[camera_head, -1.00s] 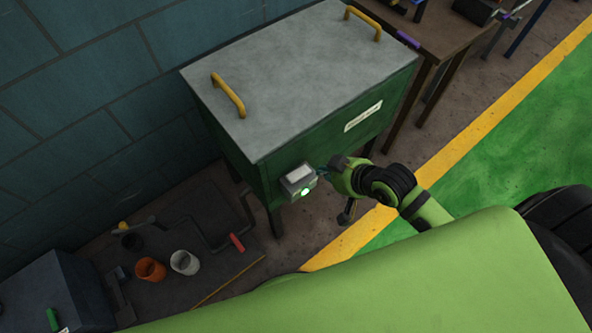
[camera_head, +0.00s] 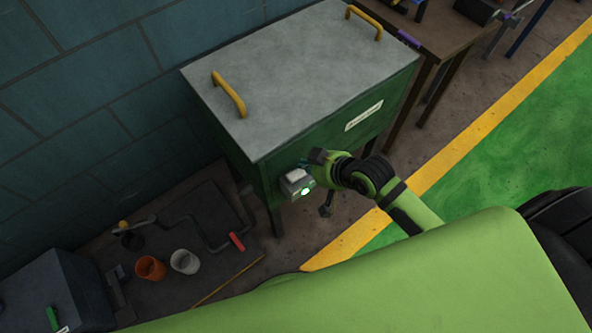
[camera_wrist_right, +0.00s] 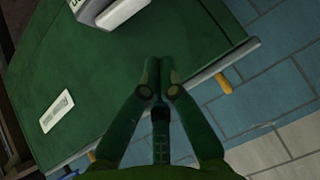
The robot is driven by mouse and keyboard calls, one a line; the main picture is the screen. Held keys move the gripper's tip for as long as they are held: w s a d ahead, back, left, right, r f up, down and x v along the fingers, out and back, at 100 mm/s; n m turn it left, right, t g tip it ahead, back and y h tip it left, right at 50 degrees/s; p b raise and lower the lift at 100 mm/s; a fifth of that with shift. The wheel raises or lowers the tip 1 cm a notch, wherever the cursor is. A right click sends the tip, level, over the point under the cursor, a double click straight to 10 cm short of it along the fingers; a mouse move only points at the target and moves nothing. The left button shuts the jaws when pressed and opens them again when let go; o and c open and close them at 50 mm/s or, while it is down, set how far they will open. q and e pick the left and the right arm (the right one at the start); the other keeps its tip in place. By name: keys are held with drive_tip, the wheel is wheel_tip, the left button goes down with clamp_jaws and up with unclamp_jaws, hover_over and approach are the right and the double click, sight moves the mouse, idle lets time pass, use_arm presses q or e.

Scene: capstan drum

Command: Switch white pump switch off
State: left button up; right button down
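The white pump switch (camera_head: 296,180) is a small pale box on the front of a green cabinet (camera_head: 330,135), near its left corner. A green light glows on its lower part. In the right wrist view the pale switch box (camera_wrist_right: 112,10) is cut off by the top edge. My right gripper (camera_head: 307,164) is just above and right of the switch box in the head view. In the right wrist view my right gripper (camera_wrist_right: 159,78) has its fingertips together, with nothing seen held. I cannot tell whether it touches the box. My left gripper is not in view.
The cabinet has a grey lid with yellow handles (camera_head: 228,95) and a white label (camera_head: 363,116). An orange cup (camera_head: 150,269) and a white cup (camera_head: 185,262) stand on a dark low surface at lower left. A brown table (camera_head: 440,35) stands behind right.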

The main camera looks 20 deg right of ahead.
sight(299, 174)
drive_tip(key=x, duration=0.4)
wheel_tip(299, 174, down, 3)
drive_tip(key=shift+a+r, duration=0.2)
drive_tip(key=shift+r, duration=0.05)
drive_tip(key=shift+s+a+f, duration=0.1)
drive_tip(key=shift+f, duration=0.6)
